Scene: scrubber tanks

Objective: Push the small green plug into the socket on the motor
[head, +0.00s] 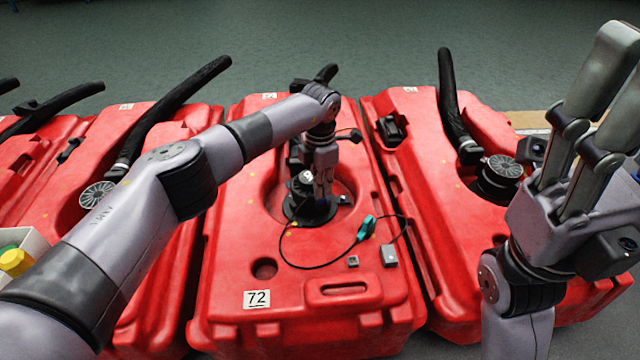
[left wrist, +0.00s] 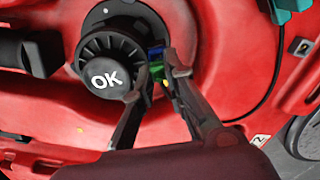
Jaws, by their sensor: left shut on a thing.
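The motor is a black round unit with a ribbed cap marked OK (left wrist: 110,72), set in the red tank's round recess; its black body (head: 297,205) shows in the head view partly behind my left gripper. My left gripper (head: 322,202) points down at the motor's right side. In the left wrist view its fingers (left wrist: 160,75) are shut on the small green plug (left wrist: 157,72). A blue piece (left wrist: 154,53), perhaps the socket, sits just beyond the plug; I cannot tell whether they touch. My right gripper (head: 620,80) is raised at the right, open and empty.
A teal connector (head: 366,228) on a thin black cable lies on the tank. A small grey box (head: 389,256) and a dark block (head: 352,262) lie near the tank's front. A 72 label (head: 257,298) marks it. Other red tanks (head: 425,160) with black hoses stand alongside.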

